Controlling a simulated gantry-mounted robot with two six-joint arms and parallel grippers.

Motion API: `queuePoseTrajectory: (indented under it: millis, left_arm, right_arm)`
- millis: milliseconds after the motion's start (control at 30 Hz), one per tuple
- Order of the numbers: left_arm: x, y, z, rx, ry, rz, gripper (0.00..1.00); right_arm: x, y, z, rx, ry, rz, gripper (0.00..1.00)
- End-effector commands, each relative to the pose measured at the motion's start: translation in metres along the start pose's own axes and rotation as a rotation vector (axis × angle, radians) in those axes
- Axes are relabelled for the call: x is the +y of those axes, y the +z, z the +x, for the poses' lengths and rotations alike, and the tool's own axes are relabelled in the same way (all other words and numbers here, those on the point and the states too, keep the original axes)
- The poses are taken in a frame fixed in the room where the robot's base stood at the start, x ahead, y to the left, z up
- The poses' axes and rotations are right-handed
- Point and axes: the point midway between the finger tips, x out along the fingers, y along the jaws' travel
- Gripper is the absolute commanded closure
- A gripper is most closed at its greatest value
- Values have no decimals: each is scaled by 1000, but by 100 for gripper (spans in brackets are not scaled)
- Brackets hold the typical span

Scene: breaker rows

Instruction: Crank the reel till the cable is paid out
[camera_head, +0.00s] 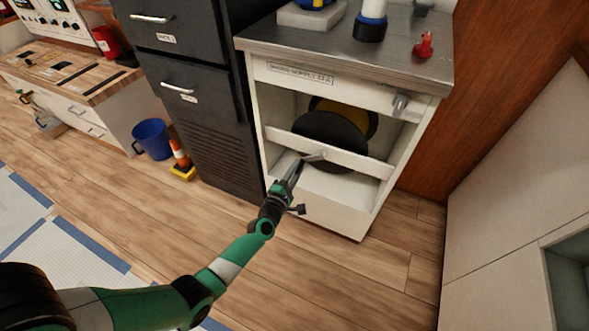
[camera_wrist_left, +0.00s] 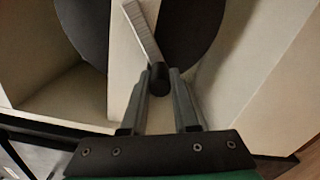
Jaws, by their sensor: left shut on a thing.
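The reel (camera_head: 332,131) is a dark disc with a yellow part behind it, inside an open white cabinet (camera_head: 345,226). A pale bar crosses the opening in front of the reel. A light grey crank arm (camera_head: 316,155) shows at that bar; it also shows in the left wrist view (camera_wrist_left: 143,36), with a black knob (camera_wrist_left: 160,80) at its end. My left gripper (camera_head: 297,168) is shut on the crank knob, with a finger on each side of it in the left wrist view (camera_wrist_left: 158,88). I see no loose cable clearly.
A steel top (camera_head: 345,44) covers the cabinet and carries a red item (camera_head: 424,45) and a blue-white cylinder (camera_head: 371,20). Dark drawers (camera_head: 195,95) stand close on the left.

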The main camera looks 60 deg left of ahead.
Motion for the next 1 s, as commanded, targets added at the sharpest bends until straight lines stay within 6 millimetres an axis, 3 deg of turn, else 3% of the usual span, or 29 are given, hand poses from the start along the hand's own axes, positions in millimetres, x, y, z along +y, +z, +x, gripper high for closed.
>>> queuePoseTrajectory:
  millis: [633,667,800,1000]
  left_arm:
    - [-4,1,0,0,-1,-54,100]
    - [-4,1,0,0,-1,-54,66]
    - [-4,1,0,0,-1,-53,42]
    - [-4,1,0,0,-1,-53,42]
  right_arm:
    - [0,3,-3,0,0,0,50]
    - [0,3,-3,0,0,0,50]
    - [0,3,-3,0,0,0,50]
    - [0,3,-3,0,0,0,50]
